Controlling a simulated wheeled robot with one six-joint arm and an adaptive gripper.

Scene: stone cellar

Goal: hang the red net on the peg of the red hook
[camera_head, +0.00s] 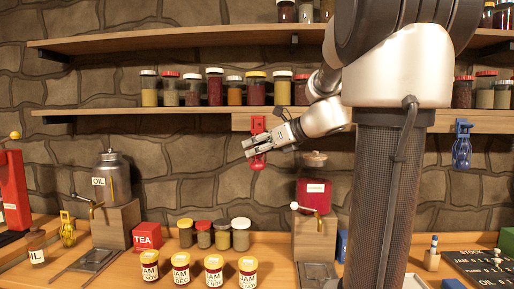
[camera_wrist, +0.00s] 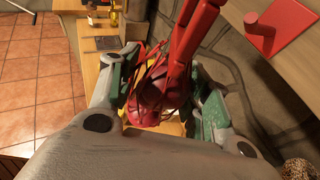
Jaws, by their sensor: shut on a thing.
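The red hook (camera_head: 258,124) is fixed to the wooden board under the lower shelf. In the wrist view its red plate (camera_wrist: 285,27) with a short peg shows at the upper right. My gripper (camera_head: 253,150) is just below the hook. It is shut on the red net (camera_head: 258,164), which also shows between the green finger pads in the wrist view (camera_wrist: 150,108). Red bars (camera_wrist: 184,45) rise from the net past the fingers. In the wrist view they look apart from the plate; their top end is cut off.
A blue hook with a blue net (camera_head: 461,152) hangs at the right. Several jars (camera_head: 213,264) stand below my gripper. The lower shelf (camera_head: 120,112) above holds more jars.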

